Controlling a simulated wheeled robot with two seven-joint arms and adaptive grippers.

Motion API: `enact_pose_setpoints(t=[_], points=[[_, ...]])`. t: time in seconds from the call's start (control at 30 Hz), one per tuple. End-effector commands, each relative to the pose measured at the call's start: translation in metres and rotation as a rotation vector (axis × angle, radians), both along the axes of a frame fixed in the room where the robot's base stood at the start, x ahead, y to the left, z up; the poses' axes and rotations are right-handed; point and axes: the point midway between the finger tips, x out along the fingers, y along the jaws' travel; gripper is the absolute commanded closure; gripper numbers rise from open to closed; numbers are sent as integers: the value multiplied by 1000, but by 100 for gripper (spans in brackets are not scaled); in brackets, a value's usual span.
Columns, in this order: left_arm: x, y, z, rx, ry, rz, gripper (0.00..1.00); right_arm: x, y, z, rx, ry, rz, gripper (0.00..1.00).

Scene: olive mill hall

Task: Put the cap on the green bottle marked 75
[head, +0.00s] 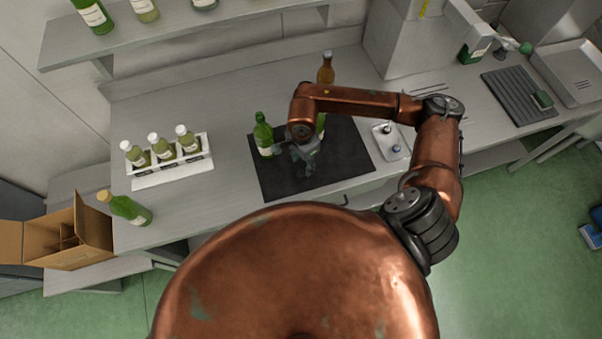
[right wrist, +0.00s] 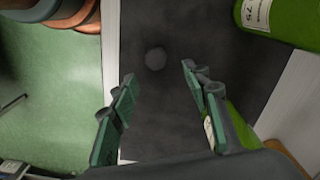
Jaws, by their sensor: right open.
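The green bottle marked 75 (right wrist: 257,14) stands at the upper right of the right wrist view, its number readable on the white label. From its place it appears to be the left green bottle (head: 264,137) on the black mat in the head view. A small dark round thing (right wrist: 155,58), perhaps the cap, lies on the mat just beyond my fingertips. My right gripper (head: 304,157) is open and empty over the mat, right of that bottle; its fingers (right wrist: 158,75) are spread in the wrist view. My left gripper is out of view.
A second green bottle (head: 321,124) stands partly behind my right arm, close beside one finger. A brown bottle (head: 326,70) stands behind the mat (head: 344,160).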

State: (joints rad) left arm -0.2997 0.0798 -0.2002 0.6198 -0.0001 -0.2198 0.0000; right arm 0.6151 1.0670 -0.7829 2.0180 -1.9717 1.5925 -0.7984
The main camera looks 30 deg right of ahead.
Motion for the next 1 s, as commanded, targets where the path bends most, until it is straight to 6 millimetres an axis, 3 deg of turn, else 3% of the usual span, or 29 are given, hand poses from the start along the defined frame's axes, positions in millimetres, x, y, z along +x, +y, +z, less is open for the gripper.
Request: enact_pose_setpoints(t=[0.33,0.7,1.0], points=[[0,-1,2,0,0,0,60,-1,1,-5,1,0,0,57],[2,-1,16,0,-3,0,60,-6,8,-50,1,0,-2,57],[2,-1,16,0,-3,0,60,-5,8,-54,0,-1,-1,57]])
